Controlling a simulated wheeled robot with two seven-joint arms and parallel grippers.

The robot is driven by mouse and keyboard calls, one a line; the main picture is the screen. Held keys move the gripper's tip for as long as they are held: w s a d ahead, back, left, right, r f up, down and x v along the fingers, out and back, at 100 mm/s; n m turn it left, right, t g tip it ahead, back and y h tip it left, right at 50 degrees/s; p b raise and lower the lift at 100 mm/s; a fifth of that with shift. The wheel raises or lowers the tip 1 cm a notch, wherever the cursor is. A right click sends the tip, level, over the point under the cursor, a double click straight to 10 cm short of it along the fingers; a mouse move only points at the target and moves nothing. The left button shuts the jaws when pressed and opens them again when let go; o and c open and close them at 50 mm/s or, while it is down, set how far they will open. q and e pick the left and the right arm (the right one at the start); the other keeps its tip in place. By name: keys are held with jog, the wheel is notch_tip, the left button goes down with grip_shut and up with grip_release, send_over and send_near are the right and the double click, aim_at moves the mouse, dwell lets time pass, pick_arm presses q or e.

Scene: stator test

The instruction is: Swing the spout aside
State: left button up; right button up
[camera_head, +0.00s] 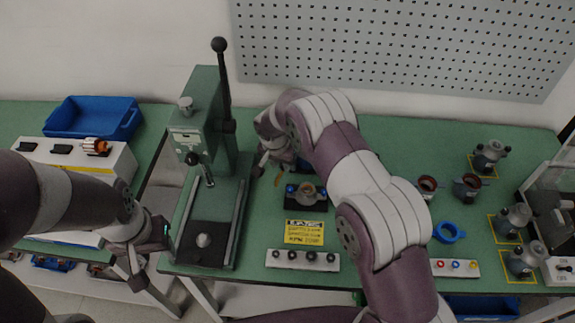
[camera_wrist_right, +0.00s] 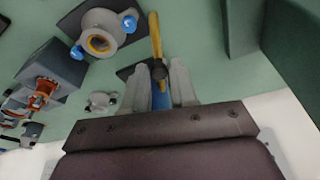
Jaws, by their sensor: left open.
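The spout, a thin yellow tube (camera_wrist_right: 156,38) with a dark knob-like end, shows in the right wrist view. Its dark end lies between the fingertips of my right gripper (camera_wrist_right: 165,78), with a blue part behind it. I cannot tell whether the fingers press on it. In the head view my right gripper (camera_head: 264,164) is low behind the grey ring fixture with blue knobs (camera_head: 307,194), which also shows in the wrist view (camera_wrist_right: 104,36). A short yellowish bit (camera_head: 277,180) beside the fixture may be the spout. My left gripper (camera_head: 148,246) is open and empty, left of the press.
A green lever press (camera_head: 205,150) stands left of the fixture. A yellow label (camera_head: 304,232) and a white button strip (camera_head: 303,259) lie in front. Motor parts (camera_head: 515,220) and a blue ring (camera_head: 448,231) are at right. A blue bin (camera_head: 93,117) is back left.

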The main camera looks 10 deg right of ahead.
jog(key=w+a+b, duration=0.1)
jog(key=w, duration=0.1)
jog(key=w+a+b, duration=0.1)
jog(key=w+a, duration=0.1)
jog(key=shift+r+b, duration=0.1)
jog(key=shift+b, duration=0.2)
jog(key=shift+d, duration=0.15)
dwell(0.3)
jog(key=shift+o, duration=1)
jog(key=p+v, duration=0.2)
jog(key=v, duration=0.3)
jog(key=shift+s+r+p, duration=0.15)
jog(key=shift+r+p, duration=0.25)
